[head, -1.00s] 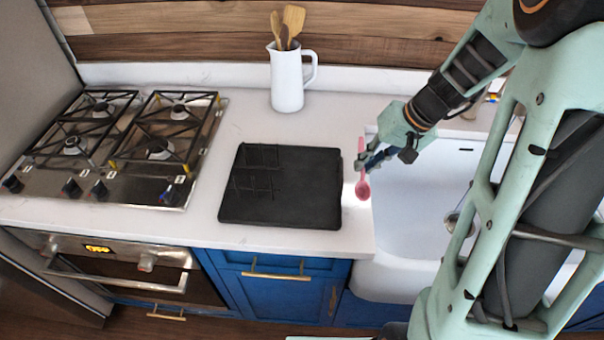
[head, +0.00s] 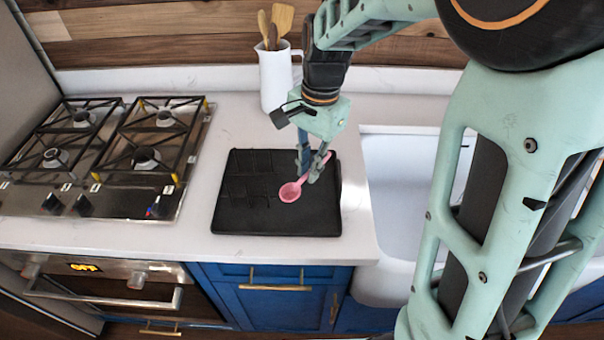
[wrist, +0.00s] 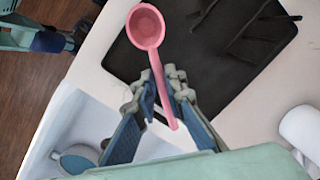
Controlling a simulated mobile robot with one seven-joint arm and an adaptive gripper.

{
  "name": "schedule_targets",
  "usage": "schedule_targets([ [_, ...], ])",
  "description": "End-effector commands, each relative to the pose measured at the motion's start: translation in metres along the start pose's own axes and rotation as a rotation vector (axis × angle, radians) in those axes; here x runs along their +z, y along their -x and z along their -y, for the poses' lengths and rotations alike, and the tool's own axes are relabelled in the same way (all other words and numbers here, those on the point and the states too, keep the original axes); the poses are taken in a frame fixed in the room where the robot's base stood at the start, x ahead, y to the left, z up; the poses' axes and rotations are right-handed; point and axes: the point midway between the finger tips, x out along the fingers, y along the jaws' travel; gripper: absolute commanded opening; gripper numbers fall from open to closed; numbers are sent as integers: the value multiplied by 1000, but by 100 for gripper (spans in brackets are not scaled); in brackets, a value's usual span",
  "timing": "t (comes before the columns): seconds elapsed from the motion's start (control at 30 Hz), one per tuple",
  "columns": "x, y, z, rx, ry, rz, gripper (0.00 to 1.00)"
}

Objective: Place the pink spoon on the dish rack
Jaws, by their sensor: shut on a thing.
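The pink spoon (head: 291,191) is held by its handle in my gripper (head: 313,166), bowl pointing toward the lower left in the head view. In the wrist view the spoon (wrist: 146,28) has its bowl at the top and its handle between the fingers of my gripper (wrist: 163,92). The black dish rack (head: 250,217) lies flat on the counter with low wire dividers on its left half. The spoon shows over the right half of the rack; I cannot tell whether it touches it. The rack (wrist: 135,62) also shows beyond the spoon in the wrist view.
A white pitcher (head: 275,80) with wooden utensils stands behind the rack. A gas stove (head: 108,150) is to the left, a white sink (head: 395,185) to the right. Bare counter (head: 225,120) lies between stove and pitcher.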

Motion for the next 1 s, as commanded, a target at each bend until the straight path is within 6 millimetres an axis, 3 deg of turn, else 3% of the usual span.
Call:
schedule_targets([
  [0.23,12,-2,5,41,-146,45,0],
  [0.5,11,-48,2,45,-158,50,0],
  [0.87,8,-90,0,44,-157,51,0],
  [1.0,7,-97,1,41,-156,48,0],
])
